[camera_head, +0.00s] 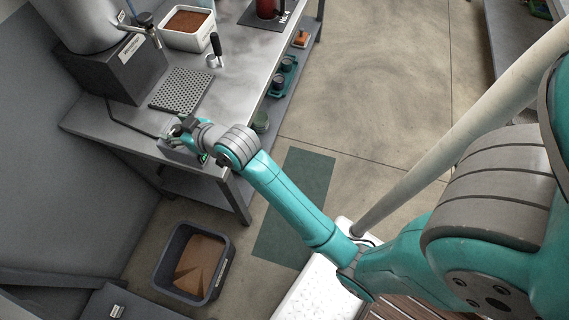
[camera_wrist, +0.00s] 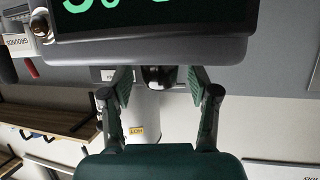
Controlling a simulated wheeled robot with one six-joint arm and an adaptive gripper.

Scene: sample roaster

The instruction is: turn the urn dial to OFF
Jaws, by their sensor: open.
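In the head view, the silver urn (camera_head: 78,22) stands on a dark base with a white label, at the back left of the metal table. A cable runs from it to a small control box (camera_head: 180,156) at the table's near corner, beside my gripper (camera_head: 180,130). In the wrist view, my gripper (camera_wrist: 160,84) is open. A dark rounded knob (camera_wrist: 158,78), apparently the dial, shows between the fingertips, below a black display (camera_wrist: 155,18) with green digits. I cannot tell whether the fingers touch the knob. Its setting marks are not readable.
A perforated drip tray (camera_head: 180,90), a white tub of brown grounds (camera_head: 187,42) and a small black-handled tool (camera_head: 214,52) are on the table. A dark bin (camera_head: 215,285) stands on the floor. Open floor lies right of the table.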

